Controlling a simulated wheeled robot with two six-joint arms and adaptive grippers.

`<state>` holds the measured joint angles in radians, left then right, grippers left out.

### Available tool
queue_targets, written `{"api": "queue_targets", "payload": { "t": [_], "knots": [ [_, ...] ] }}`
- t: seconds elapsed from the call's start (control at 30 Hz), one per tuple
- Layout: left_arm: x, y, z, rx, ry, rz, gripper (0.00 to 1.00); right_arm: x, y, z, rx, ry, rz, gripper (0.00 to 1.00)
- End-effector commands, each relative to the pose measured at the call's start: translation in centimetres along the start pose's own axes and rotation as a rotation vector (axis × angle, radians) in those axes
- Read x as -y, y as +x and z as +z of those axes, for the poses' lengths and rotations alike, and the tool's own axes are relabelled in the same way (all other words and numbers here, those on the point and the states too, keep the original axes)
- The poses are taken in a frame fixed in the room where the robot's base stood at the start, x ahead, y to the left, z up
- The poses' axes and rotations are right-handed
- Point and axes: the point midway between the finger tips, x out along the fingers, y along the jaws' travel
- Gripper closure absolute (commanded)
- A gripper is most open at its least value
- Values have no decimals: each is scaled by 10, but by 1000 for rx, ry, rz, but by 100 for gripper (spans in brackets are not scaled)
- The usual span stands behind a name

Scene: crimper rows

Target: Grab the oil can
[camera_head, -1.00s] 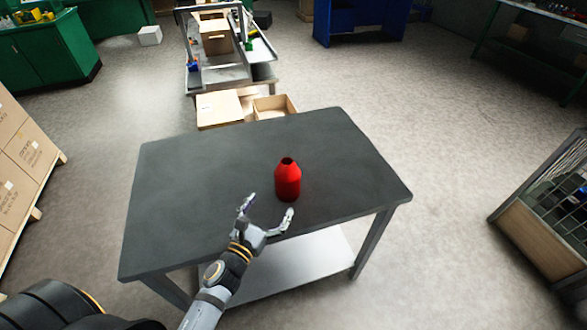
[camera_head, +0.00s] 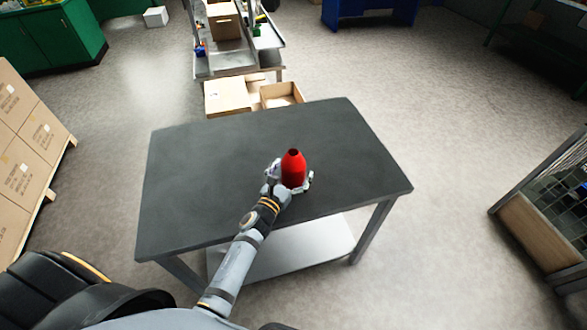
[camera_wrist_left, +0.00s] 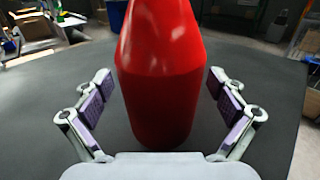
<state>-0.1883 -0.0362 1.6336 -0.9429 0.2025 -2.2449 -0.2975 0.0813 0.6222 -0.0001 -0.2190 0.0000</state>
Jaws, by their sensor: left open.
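The oil can (camera_head: 293,169) is red with a tapered top and stands upright on the dark table (camera_head: 215,160). My left gripper (camera_head: 290,182) is at the can, with one finger on each side of its lower body. In the left wrist view the red can (camera_wrist_left: 160,85) stands between the open fingers of the left gripper (camera_wrist_left: 162,108), with a gap visible on both sides. The can's top is cut off in that view. My right gripper is not in view.
The tabletop around the can is otherwise bare. Cardboard boxes (camera_head: 228,97) sit on the floor behind the table, by a metal cart (camera_head: 237,70). Stacked cartons (camera_head: 25,150) are at the left, and a wire-sided crate (camera_head: 540,215) is at the right.

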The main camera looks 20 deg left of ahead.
Motion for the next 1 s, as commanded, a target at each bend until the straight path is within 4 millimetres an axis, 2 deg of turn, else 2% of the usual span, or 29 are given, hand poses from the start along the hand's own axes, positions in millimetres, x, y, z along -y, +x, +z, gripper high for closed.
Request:
{"api": "queue_targets", "payload": {
  "t": [0.2, 0.7, 1.0],
  "knots": [
    [0, 1, 0, 0, 0, 0, 4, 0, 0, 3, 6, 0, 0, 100],
    [0, 1, 0, 0, 0, 0, 72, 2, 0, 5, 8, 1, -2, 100],
    [0, 2, 2, 2, 0, 0, 74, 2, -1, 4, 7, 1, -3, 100]
  ]
}}
